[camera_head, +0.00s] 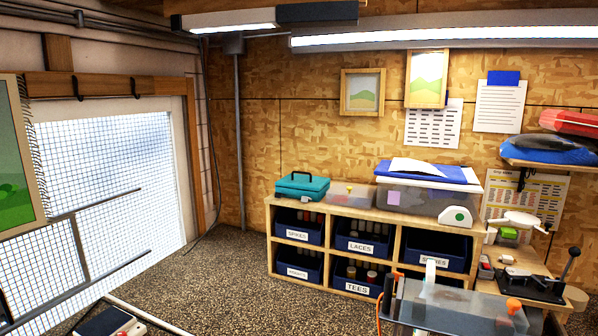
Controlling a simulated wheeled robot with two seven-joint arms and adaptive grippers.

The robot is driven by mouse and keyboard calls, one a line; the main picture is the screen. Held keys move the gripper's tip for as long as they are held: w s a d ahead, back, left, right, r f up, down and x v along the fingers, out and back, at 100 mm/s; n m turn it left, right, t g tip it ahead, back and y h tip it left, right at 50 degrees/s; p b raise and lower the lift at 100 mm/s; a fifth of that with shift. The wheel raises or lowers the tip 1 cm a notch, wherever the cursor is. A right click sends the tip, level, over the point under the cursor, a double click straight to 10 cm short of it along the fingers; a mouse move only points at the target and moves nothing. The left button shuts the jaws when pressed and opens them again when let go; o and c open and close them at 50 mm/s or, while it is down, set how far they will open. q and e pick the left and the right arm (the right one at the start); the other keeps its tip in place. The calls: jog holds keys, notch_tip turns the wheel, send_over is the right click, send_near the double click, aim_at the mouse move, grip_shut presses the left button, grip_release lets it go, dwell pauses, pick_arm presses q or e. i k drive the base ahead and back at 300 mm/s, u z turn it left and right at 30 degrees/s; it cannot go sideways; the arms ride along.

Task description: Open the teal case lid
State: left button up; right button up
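The teal case (302,185) sits on top of the wooden cubby shelf (340,211), at its left end. Its lid looks shut, and a dark handle shows on the top. The case is small and far off, so its latch details cannot be made out. Neither of my grippers is in view.
A clear bin with a blue lid (428,179) and a small box (347,194) stand right of the case. Labelled dark bins (364,246) fill the cubbies. A workbench (447,301) stands at the front right. The speckled floor (220,285) left of the shelf is clear.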

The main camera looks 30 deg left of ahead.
aim_at(311, 183)
jog(key=u, duration=0.5)
jog(key=i, duration=0.65)
jog(key=u, duration=0.8)
